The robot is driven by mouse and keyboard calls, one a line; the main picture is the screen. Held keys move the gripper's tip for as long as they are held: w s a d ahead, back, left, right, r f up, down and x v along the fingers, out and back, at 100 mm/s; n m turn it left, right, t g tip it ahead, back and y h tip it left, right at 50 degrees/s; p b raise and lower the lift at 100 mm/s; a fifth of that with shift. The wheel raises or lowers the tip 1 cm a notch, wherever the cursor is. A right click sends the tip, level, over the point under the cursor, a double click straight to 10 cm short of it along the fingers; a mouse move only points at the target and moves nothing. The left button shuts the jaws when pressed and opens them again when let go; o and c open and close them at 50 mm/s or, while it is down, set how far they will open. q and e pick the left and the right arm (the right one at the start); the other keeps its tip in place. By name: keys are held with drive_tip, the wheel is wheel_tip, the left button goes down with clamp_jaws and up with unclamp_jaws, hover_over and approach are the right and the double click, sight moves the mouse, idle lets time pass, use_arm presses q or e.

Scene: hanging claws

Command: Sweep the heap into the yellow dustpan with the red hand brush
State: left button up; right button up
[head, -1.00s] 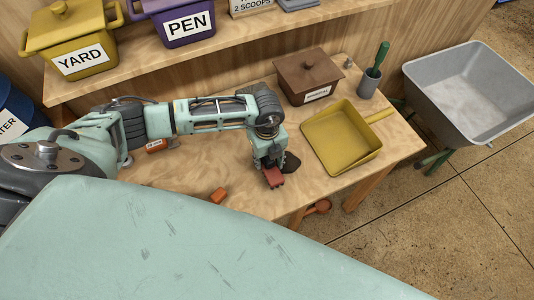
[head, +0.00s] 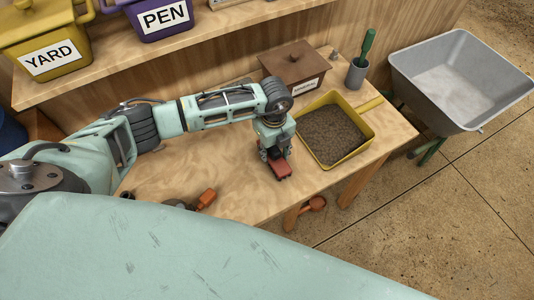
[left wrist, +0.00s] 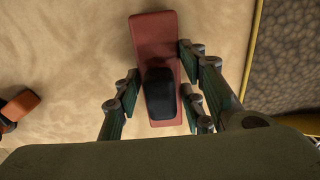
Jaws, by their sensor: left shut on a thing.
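The red hand brush (head: 281,169) is in my left gripper (head: 275,150), on the table just left of the dustpan. In the left wrist view the red brush (left wrist: 154,38) with its black grip (left wrist: 160,95) lies between the two fingers (left wrist: 160,102). The yellow dustpan (head: 367,146) lies on the table, its handle toward the upper right. The brown granular heap (head: 334,133) is spread inside the pan and also shows at the right of the left wrist view (left wrist: 292,60). No heap shows on the visible tabletop. My right gripper is out of view.
A brown lidded box (head: 293,65) and a grey cup with a green-handled tool (head: 356,76) stand behind the pan. A small orange object (head: 207,198) lies at the front left. A grey wheelbarrow (head: 455,80) is beyond the table's right end. Bare tabletop (head: 225,165) lies left of the gripper.

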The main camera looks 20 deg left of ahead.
use_arm(q)
drive_tip(key=shift+w+d+b, duration=0.95)
drive_tip(key=shift+w+d, duration=0.05)
drive_tip(key=shift+w, duration=0.25)
drive_tip(key=shift+w+d+f+b, duration=0.1)
drive_tip(key=shift+w+d+b, duration=0.7)
drive_tip(key=shift+w+b, duration=0.25)
drive_tip(key=shift+w+d+b, duration=0.8)
drive_tip(key=shift+w+b, duration=0.15)
drive_tip(key=shift+w, duration=0.05)
drive_tip(key=shift+w+d+r+p, duration=0.1)
drive_tip(key=shift+w+r+p, duration=0.05)
drive_tip(key=shift+r+p, duration=1.6)
drive_tip(key=shift+r, duration=0.7)
